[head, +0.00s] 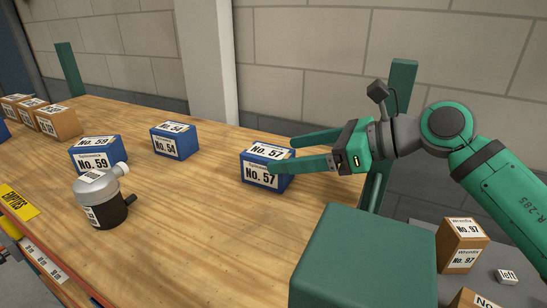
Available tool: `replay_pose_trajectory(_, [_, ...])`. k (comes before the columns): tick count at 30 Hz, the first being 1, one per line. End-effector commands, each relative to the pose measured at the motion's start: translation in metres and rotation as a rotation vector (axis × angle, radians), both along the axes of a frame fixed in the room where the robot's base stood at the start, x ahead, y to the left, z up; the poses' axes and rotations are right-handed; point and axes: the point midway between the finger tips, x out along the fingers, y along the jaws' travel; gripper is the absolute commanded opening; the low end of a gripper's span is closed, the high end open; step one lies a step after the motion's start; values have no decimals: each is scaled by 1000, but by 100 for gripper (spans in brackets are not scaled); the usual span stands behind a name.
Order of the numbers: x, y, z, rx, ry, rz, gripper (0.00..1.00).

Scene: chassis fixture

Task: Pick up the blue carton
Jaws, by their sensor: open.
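The nearest to my arm is a blue carton labelled No. 57 (250,181). Another blue carton, labelled No. 54 (190,143), stands left of it, and one labelled No. 59 (113,168) stands further left. My gripper (283,143) is open, with its two long green fingers pointing left at the No. 57 carton. The nearer finger overlaps the carton's right side in the picture; the farther one shows behind its top. I cannot tell whether either finger touches it.
A grey and black bottle-like container (104,198) stands on the bench (190,235) at front left. Several brown cartons (58,124) stand at far left. A brown carton labelled No. 97 (459,246) stands at right, on another surface. The bench middle is clear.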

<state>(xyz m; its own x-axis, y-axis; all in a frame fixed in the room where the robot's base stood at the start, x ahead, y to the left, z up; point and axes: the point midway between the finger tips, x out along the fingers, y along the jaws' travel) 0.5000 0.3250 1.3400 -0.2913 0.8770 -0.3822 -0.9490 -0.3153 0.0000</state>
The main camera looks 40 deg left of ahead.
Motion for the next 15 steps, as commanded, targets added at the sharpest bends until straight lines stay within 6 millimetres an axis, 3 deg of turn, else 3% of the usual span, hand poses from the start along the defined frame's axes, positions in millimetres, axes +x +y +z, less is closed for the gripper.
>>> replay_pose_trajectory(15, [-18, 49, -22, -1, 0, 4, 75])
